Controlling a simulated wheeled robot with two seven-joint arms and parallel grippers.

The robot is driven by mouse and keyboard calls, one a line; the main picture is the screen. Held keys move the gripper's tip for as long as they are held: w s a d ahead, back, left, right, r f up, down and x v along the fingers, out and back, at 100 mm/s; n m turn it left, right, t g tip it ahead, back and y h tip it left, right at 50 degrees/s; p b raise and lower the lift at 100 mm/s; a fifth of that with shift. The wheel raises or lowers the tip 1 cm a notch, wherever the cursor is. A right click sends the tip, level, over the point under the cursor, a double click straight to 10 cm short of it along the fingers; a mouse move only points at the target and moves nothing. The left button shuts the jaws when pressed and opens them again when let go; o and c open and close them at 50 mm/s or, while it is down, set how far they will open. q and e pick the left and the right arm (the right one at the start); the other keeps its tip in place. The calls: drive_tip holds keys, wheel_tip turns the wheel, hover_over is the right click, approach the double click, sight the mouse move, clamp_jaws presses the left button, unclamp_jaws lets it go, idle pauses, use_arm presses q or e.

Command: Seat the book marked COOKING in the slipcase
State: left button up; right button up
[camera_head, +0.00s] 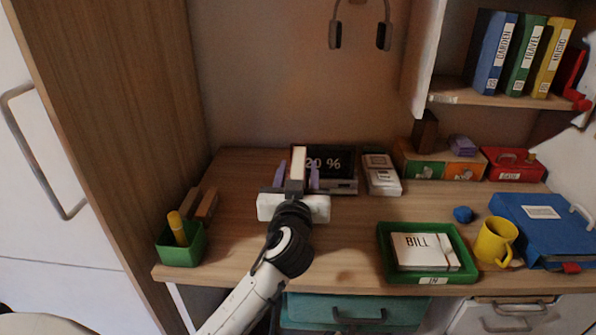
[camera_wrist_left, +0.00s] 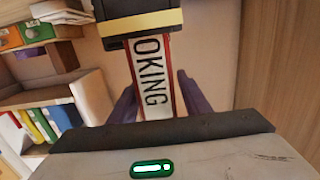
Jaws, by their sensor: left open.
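The COOKING book (camera_head: 298,165) stands upright on the back of the desk, seen narrow edge-on. In the left wrist view its red-edged spine (camera_wrist_left: 153,80) shows the letters "OKING", upside-down with the picture. My left gripper (camera_head: 298,178) is open, one purple finger on each side of the book; it also shows in the left wrist view (camera_wrist_left: 155,98). A black piece with a yellow band (camera_wrist_left: 142,22), seemingly the slipcase, covers the lower end of the spine. I cannot tell how deep the book sits. In the head view the gripper hides that area.
A green pen box (camera_head: 182,246) is at the left. A green tray (camera_head: 428,279), yellow mug (camera_head: 495,241) and blue binder (camera_head: 535,225) fill the right. The desk's middle front is clear.

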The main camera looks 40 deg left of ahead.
use_arm(q)
drive_tip(key=b+v, duration=0.1)
drive_tip(key=v, duration=0.6)
drive_tip(key=shift+s+d, duration=0.15)
drive_tip(key=shift+s, duration=0.1)
